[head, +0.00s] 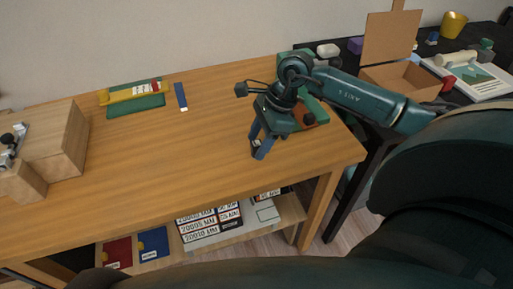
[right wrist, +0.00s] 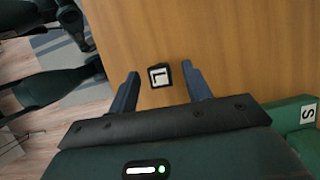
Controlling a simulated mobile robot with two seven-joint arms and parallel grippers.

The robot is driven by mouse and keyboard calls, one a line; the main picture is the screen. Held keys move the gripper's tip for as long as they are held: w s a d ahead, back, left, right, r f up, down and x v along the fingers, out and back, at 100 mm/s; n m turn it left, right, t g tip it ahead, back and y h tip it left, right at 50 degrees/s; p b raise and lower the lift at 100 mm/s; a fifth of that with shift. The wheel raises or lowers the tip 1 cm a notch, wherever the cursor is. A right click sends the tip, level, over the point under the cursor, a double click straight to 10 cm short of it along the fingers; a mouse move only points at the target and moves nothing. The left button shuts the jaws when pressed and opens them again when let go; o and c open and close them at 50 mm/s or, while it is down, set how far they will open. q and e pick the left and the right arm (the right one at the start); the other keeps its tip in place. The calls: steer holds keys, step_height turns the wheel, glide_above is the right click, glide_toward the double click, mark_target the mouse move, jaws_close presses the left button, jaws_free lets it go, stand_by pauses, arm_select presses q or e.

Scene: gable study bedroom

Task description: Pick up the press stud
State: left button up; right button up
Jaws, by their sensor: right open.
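A small dark piece with a white face marked "L" (right wrist: 159,77) lies on the wooden table; I take it for the press stud, though its shape does not settle this. In the head view it is a tiny dark spot (head: 257,143), partly covered by my fingers. My right gripper (head: 258,146) is open and points down over the table near its front right part. In the right wrist view its two blue fingers (right wrist: 160,73) stand either side of the piece, with a gap on each side. My left gripper is not in view.
A green thing (head: 312,108) lies close behind my right gripper. A wooden box block (head: 60,140) stands at the table's left. A yellow piece on a green base (head: 136,100) and a blue strip (head: 181,96) lie farther back. The table's middle is clear. A black desk stands right.

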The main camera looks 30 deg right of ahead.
steer(key=c, duration=1.1)
steer(key=shift+o, duration=0.2)
steer(key=shift+r, duration=0.1)
